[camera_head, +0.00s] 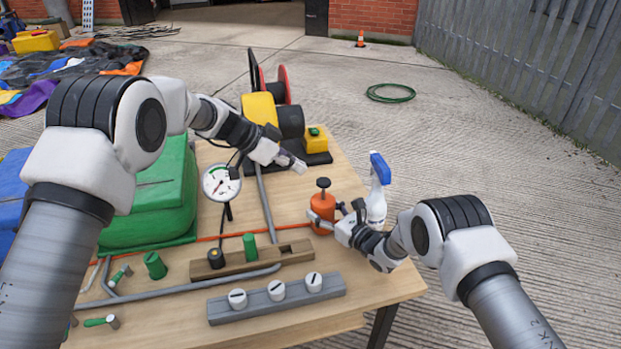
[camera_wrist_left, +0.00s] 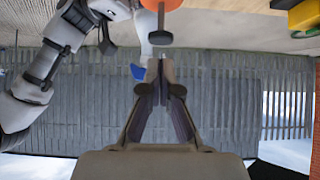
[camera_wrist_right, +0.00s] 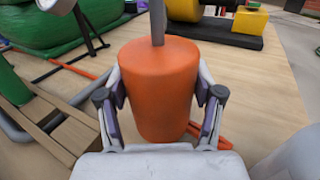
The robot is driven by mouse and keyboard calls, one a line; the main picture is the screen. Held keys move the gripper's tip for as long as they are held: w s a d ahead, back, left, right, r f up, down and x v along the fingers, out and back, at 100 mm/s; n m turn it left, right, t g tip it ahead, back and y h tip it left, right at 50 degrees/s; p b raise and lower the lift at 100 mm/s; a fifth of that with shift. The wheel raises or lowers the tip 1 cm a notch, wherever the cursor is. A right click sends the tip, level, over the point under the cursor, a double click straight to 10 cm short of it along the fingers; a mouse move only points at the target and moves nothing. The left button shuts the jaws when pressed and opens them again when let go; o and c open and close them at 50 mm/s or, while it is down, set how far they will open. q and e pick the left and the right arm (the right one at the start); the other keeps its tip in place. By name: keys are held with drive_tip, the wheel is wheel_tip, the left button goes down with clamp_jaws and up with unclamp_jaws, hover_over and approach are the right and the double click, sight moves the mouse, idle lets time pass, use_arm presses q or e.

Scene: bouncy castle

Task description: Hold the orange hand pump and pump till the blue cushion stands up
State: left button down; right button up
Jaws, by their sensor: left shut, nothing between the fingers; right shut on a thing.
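The orange hand pump (camera_head: 321,209) stands upright on the wooden table, with a dark knob (camera_head: 323,183) on its rod. My right gripper (camera_head: 325,217) is shut on the pump's body; in the right wrist view its fingers clasp both sides of the orange cylinder (camera_wrist_right: 158,92). My left gripper (camera_head: 301,168) is shut and empty, above and left of the knob. The left wrist view shows its closed tips (camera_wrist_left: 160,72) close to the knob (camera_wrist_left: 160,38) but apart from it. A blue shape (camera_head: 12,190), perhaps the blue cushion, is mostly hidden behind my left arm.
A spray bottle (camera_head: 377,200) stands just right of the pump. A gauge (camera_head: 221,183) and a green padded block (camera_head: 150,205) are at left. A wooden holder (camera_head: 235,263) and a grey strip with white knobs (camera_head: 250,304) lie in front. A yellow-black machine (camera_head: 259,108) stands behind.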

use_arm(q)
drive_tip(key=v, duration=0.4)
drive_tip(key=shift+a+r, duration=0.2)
drive_tip(key=shift+a, duration=0.05)
idle(0.9)
wheel_tip(320, 180, up, 4)
hover_over(325, 182)
drive_tip(key=s+a, duration=0.1)
drive_tip(key=a, duration=0.2)
wheel_tip(325, 182, down, 7)
wheel_tip(325, 182, down, 3)
drive_tip(key=shift+d+r, duration=0.1)
drive_tip(key=shift+d, duration=0.05)
drive_tip(key=shift+f, duration=0.5)
